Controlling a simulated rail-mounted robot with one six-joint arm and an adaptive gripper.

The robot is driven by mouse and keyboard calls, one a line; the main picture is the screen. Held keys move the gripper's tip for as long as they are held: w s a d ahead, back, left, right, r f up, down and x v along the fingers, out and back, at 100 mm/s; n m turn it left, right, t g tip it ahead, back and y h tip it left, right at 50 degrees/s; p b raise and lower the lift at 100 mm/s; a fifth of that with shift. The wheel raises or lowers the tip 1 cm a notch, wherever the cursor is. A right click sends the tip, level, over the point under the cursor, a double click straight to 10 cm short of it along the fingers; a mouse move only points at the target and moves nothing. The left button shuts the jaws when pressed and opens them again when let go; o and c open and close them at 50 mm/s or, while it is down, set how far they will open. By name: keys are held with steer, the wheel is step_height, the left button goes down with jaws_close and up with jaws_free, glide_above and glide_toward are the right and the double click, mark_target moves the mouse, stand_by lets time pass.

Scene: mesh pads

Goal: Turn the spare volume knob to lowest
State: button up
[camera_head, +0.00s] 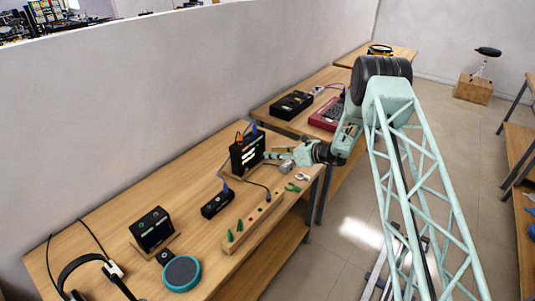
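My gripper (277,156) is at the far end of the long workbench (190,195), pointing left. Its tips are close to the right side of an upright black device (246,151) with lit bars on its face. Whether they touch it, and whether the fingers are open or shut, is too small to tell. A low black box (217,203) with a blue plug lies nearer. Another upright black unit (152,229) stands further forward at the left. I cannot make out which part is the spare volume knob.
Headphones (88,270), a teal-rimmed round speaker (181,273) and a small black block (164,257) are at the near end. A wooden rack (252,222) with green pegs lines the right edge. Green pliers (292,187) lie beyond. Cables cross the bench.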

steer(key=shift+x, duration=1.75)
steer(key=c, duration=0.8)
steer(key=shift+c, duration=0.2)
steer(key=shift+a+n+b, duration=0.1)
steer(key=shift+n+b, duration=0.2)
steer(key=shift+b, duration=0.75)
steer(key=shift+s+n+t+h+b, duration=0.15)
steer(key=shift+n+t+h+b, duration=0.65)
steer(key=shift+b, duration=2.65)
steer(key=shift+r+n+y, duration=0.1)
steer(key=shift+n+y, duration=0.2)
steer(key=shift+n, duration=0.1)
steer(key=o, duration=0.8)
steer(key=shift+o, duration=0.2)
steer(key=shift+s, duration=0.1)
